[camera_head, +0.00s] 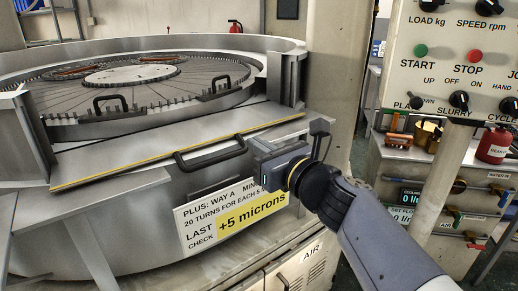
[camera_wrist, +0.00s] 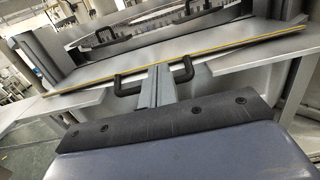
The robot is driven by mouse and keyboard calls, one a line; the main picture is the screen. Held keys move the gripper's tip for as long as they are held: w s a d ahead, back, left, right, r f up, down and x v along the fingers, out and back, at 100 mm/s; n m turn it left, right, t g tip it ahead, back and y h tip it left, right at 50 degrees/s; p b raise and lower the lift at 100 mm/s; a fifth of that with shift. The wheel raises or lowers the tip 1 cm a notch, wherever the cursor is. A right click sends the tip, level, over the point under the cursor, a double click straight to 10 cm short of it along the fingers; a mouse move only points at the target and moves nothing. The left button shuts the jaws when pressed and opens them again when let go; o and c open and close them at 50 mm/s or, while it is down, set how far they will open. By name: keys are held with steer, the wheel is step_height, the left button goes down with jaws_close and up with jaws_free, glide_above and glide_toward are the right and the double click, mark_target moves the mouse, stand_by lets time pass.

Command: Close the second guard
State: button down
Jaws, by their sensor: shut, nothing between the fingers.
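A grey flat guard panel (camera_head: 165,140) with a yellow front edge lies folded outward in front of the round lapping plate (camera_head: 70,100). A black bar handle (camera_head: 205,160) sits at its front edge. My gripper (camera_head: 258,147) is shut and empty, close to the right end of this handle in the head view. In the wrist view my fingers (camera_wrist: 155,72) point at the guard (camera_wrist: 140,60) and overlap the middle of the handle (camera_wrist: 125,86). I cannot tell whether they touch it. No label shows which guard is the second.
Two more black handles (camera_head: 110,103) stand on the plate's ring. A control panel (camera_head: 450,65) and a cart with a red can (camera_head: 493,145) stand to the right. A sign (camera_head: 240,218) hangs on the machine's front. A grey post (camera_head: 333,80) rises behind my arm.

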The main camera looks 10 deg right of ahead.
steer(key=w+a+r, duration=0.3)
steer(key=w+a, duration=0.1)
steer(key=w, duration=0.3)
steer(key=shift+w+a+p, duration=0.2)
steer(key=shift+w+p, duration=0.2)
steer(key=shift+p, duration=0.05)
stand_by(1.3)
